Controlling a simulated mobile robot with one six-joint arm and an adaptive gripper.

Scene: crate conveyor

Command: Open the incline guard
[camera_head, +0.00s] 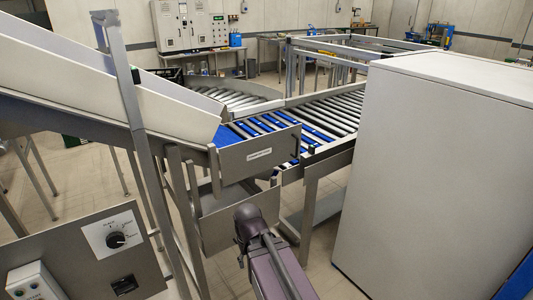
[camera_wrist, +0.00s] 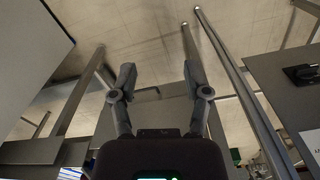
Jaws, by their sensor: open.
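The incline guard appears to be the grey metal panel (camera_head: 235,172) with a white label, upright along the near side of the blue rollers at the foot of the incline. A dark bar handle (camera_head: 296,147) shows at its right end. My gripper (camera_wrist: 157,73) is open in the wrist view, with two dark fingers apart and nothing between them. In the head view my arm rises from the bottom below the guard, and my fingers cannot be made out there. I cannot tell which panel edges in the wrist view belong to the guard.
A control panel with a black rotary knob (camera_head: 115,240) stands at lower left. A large pale cabinet (camera_head: 430,170) fills the right. A grey post (camera_head: 125,80) and conveyor legs stand left of my arm. Roller conveyors (camera_head: 335,108) run behind the guard.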

